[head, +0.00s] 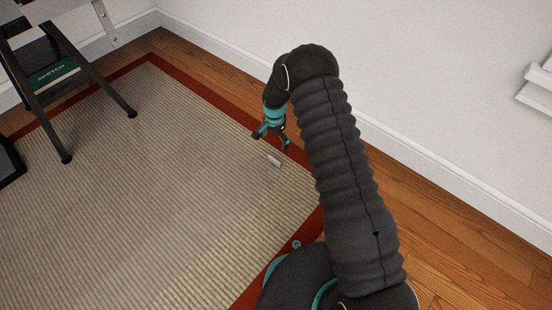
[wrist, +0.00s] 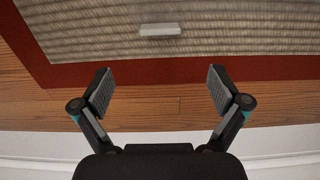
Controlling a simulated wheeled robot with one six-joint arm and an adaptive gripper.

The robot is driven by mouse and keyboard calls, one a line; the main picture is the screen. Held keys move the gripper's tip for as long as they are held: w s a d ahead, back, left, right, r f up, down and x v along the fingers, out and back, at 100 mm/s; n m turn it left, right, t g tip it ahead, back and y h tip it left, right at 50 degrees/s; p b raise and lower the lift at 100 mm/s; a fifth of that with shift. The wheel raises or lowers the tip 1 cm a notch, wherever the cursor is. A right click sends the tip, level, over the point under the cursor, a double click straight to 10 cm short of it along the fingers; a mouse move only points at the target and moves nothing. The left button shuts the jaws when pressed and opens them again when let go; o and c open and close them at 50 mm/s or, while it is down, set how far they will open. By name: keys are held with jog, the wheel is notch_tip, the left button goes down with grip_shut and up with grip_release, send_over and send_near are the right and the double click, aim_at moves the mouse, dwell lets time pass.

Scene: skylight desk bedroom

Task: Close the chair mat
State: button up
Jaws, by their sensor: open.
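A beige ribbed mat with a red-brown border (head: 130,150) lies flat on the wood floor. Part of its ribbed surface looks greyer and smoother, as if under a clear sheet; I cannot tell whether that is a separate chair mat. A small pale bar (head: 275,161) is on the ribbed surface near the border; it also shows at the top of the wrist view (wrist: 160,30). My gripper (head: 272,141) is open and empty, pointing down close to the bar, apart from it. In the wrist view its fingers (wrist: 161,88) are spread over the border and floor, with the bar beyond them.
A dark-legged stool (head: 88,82) with a green sketch book (head: 52,73) stands at the upper left. A dark object (head: 8,160) is at the left edge. The white wall and baseboard (head: 420,160) run along the right. The mat's middle is clear.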

aim_at(274, 159)
notch_tip(274, 159, down, 13)
jog(key=shift+s+f+b, duration=0.1)
jog(key=shift+b, duration=0.5)
